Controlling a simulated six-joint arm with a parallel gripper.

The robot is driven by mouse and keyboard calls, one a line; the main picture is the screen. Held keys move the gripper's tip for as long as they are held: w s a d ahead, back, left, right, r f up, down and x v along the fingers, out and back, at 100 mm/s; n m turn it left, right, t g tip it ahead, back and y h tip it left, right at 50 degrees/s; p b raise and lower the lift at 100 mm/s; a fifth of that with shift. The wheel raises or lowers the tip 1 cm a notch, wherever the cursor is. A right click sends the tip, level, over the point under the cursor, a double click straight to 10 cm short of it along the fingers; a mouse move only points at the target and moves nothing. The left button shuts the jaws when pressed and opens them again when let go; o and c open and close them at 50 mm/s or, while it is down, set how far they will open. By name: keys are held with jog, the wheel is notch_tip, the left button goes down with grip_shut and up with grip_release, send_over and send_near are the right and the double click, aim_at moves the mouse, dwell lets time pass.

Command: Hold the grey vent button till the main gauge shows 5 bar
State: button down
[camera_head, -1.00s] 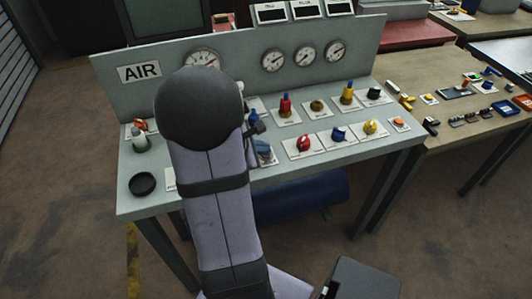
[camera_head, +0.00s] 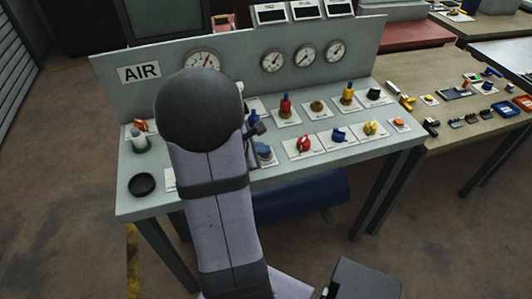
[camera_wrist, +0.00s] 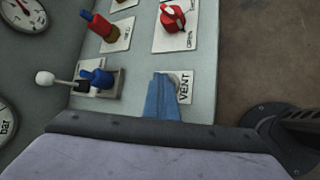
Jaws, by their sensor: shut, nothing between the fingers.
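The main gauge (camera_head: 203,61) is the larger dial at the left of the upright panel, just above my arm; its needle points about upward, but the figures are too small to read. In the wrist view, my gripper (camera_wrist: 164,82) shows as shut blue fingers over the VENT plate (camera_wrist: 185,97). The grey vent button (camera_wrist: 177,78) is mostly hidden under the fingertips, which appear to be on it; contact itself cannot be made out. In the head view, my gripper (camera_head: 265,155) is partly hidden behind my arm.
A white-balled lever (camera_wrist: 45,78) and a blue part stand close beside the fingers. A red knob (camera_head: 304,144), a blue knob (camera_head: 339,134) and a yellow knob (camera_head: 370,128) lie to the right. Three smaller gauges line the panel. A black dish (camera_head: 142,184) sits at front left.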

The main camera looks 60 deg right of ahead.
aim_at(264, 157)
dwell(0.4)
jog(key=shift+r+p, duration=0.65)
jog(key=shift+r, duration=0.25)
notch_tip(264, 157, up, 5)
jog(key=p, duration=0.4)
dwell(0.5)
